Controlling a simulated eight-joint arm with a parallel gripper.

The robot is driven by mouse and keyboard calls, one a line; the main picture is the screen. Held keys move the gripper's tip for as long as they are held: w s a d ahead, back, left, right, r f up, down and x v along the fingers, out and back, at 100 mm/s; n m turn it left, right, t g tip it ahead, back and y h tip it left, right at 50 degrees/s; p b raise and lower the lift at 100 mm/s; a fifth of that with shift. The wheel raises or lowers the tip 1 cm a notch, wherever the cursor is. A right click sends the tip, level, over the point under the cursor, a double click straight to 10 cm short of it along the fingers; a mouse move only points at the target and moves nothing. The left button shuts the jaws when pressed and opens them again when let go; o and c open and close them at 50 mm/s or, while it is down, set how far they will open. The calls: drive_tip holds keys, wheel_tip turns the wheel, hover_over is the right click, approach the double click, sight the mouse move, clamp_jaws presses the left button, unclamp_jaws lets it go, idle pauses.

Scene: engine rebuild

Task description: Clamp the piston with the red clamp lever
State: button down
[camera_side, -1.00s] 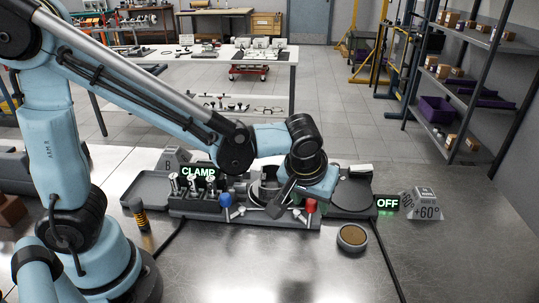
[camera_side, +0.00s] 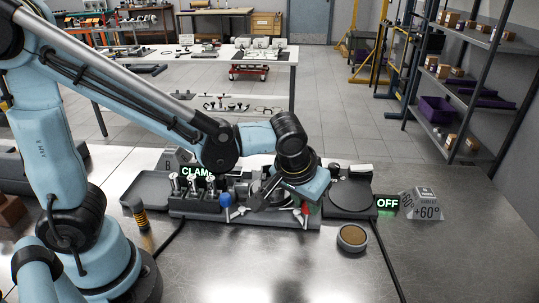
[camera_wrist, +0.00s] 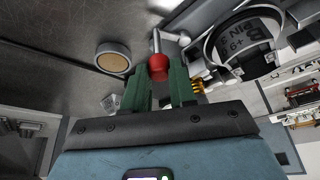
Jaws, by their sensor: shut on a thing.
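My gripper (camera_wrist: 158,82) has its green fingers closed on the red knob of the red clamp lever (camera_wrist: 157,65). The lever's metal rod runs away from the knob in the wrist view. In the side view my gripper (camera_side: 309,209) is low at the front right of the dark fixture, and the red knob (camera_side: 304,208) shows beside its fingers. A dark round part with lettering (camera_wrist: 245,45) sits inside a curved metal rim in the wrist view. I cannot tell whether it is the piston. My wrist hides much of the fixture's middle in the side view.
The fixture (camera_side: 205,208) also has a blue-knobbed lever (camera_side: 225,200) and upright metal pieces at left. A round tan-topped puck (camera_side: 352,238) and a spring (camera_side: 140,216) lie on the bench. An OFF sign (camera_side: 387,203) stands at right.

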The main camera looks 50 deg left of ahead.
drive_tip(key=shift+s+a+m+g+h, duration=0.4)
drive_tip(key=shift+a+m+h, duration=0.35)
drive_tip(key=shift+m, duration=1.5)
drive_tip(key=shift+s+a+m+g+h, duration=0.35)
drive_tip(key=shift+s+a+m+h, duration=0.25)
drive_tip(key=shift+m, duration=1.7)
drive_tip(key=shift+s+a+m+g+h, duration=0.35)
drive_tip(key=shift+a+m+h, duration=0.5)
drive_tip(key=shift+m, duration=1.4)
drive_tip(key=c, duration=0.9)
unclamp_jaws()
drive_tip(key=shift+c, duration=0.2)
drive_tip(key=shift+r, duration=0.1)
drive_tip(key=v, duration=1.2)
drive_tip(key=shift+a, duration=0.15)
